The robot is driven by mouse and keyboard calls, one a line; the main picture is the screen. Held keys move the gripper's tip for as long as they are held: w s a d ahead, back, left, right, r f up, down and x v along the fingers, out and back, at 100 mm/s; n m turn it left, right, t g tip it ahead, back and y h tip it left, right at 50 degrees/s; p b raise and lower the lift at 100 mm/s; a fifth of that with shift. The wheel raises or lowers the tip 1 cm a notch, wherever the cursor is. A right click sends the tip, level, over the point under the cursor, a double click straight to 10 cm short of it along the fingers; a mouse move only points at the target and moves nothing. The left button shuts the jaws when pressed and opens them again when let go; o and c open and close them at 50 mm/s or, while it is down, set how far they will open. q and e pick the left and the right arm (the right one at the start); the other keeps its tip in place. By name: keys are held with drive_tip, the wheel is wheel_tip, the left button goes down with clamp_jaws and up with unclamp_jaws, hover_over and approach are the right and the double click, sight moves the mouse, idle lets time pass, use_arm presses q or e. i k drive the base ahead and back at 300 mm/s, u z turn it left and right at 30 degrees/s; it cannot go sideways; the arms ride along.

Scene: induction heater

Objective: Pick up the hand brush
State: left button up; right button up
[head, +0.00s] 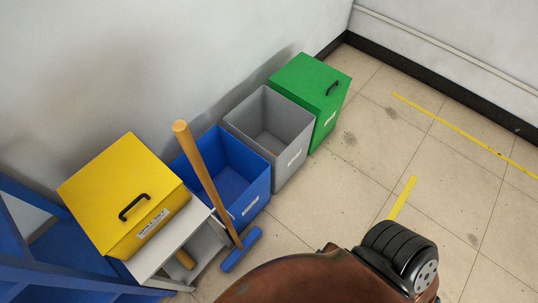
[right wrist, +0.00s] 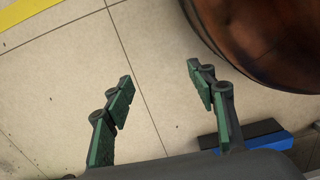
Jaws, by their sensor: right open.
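A long broom (head: 206,185) with a wooden stick and blue head leans against the blue bin, beside the cubby. My right gripper (right wrist: 160,82) is open and empty above the floor in the right wrist view. A blue and black bar, perhaps the broom's head (right wrist: 270,142), lies to its lower right. My left gripper is not in view.
A yellow lidded box (head: 120,190) sits on the cubby. Blue (head: 245,190), grey (head: 285,165) and green (head: 315,85) bins stand in a row along the wall. A blue frame (head: 45,270) is at the lower left. The tiled floor on the right is clear.

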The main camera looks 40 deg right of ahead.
sight(184, 258)
drive_tip(key=k, duration=1.25)
drive_tip(key=u, duration=0.45)
drive_tip(key=i, duration=0.65)
drive_tip(key=z, duration=0.3)
